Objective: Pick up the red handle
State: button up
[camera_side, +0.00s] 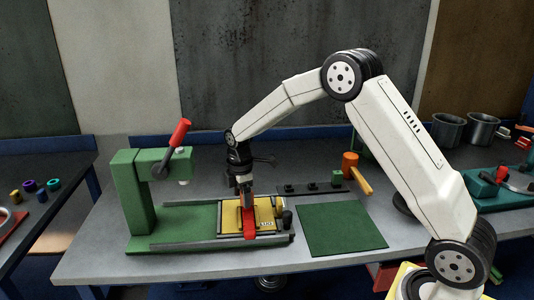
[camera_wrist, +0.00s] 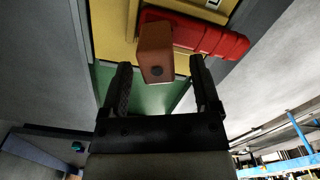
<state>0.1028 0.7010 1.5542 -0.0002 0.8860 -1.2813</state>
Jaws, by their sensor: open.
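A red handle (camera_side: 249,222) lies across the yellow plate (camera_side: 266,211) on the green machine bed, below my gripper (camera_side: 244,190). Another red grip (camera_side: 180,132) tops the lever of the green press at the left. In the wrist view, a red bar (camera_wrist: 205,36) lies along the yellow surface (camera_wrist: 113,30), beyond my gripper (camera_wrist: 160,78). A brownish-orange block (camera_wrist: 155,50) appears between and just beyond the open fingertips. My gripper is open and holds nothing. I cannot tell whether the fingers touch the block.
The green press column (camera_side: 135,200) stands left of my gripper. A dark strip with pegs (camera_side: 312,188) lies behind right, beside an orange mallet (camera_side: 350,163). The green mat (camera_side: 340,230) at the right is bare. Metal pots (camera_side: 482,130) stand at the far right.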

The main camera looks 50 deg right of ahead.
grip_shut()
jog(key=shift+r, duration=0.2)
dwell(0.4)
jog(key=shift+r, duration=0.55)
jog(key=s+a+r, duration=0.1)
jog(key=s+r, duration=1)
jog(key=s, duration=0.3)
jog(key=shift+r, duration=0.25)
